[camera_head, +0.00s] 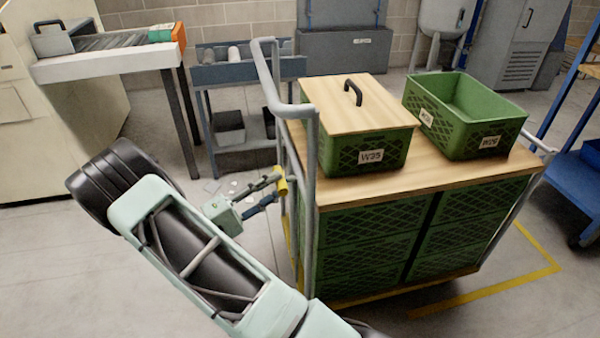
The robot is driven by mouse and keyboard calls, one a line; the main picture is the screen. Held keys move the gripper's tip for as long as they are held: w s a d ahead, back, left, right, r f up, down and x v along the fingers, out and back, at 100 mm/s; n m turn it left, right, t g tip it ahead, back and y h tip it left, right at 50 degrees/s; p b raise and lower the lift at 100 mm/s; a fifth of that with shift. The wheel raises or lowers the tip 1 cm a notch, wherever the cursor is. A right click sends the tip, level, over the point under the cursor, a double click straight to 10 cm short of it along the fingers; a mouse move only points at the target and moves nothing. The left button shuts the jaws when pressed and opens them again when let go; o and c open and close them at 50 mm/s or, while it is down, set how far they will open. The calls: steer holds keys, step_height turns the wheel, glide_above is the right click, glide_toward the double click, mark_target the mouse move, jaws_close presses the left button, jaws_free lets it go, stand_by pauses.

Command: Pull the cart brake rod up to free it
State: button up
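The cart (465,168) has a wooden top and a grey tube frame, with green crates stacked below. A short yellow piece (282,186), likely the brake rod's grip, shows at the cart's left end beside the frame tubes. Below it, a yellow strip runs down behind the tubes, partly hidden. My gripper (275,188) is at the yellow piece, its two fingers apart with their tips at or just beside it. The tips are too small to tell whether they touch or hold it.
A lidded green crate (365,153) and an open green crate (464,140) stand on the cart. A grey handle rail (275,75) rises near my gripper. A grey shelf trolley (250,72) and a bench (105,66) stand behind. A blue rack (565,180) is at right.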

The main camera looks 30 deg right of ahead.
mark_target(291, 176)
steer(key=x, duration=0.8)
steer(key=shift+c, duration=0.2)
jaws_close()
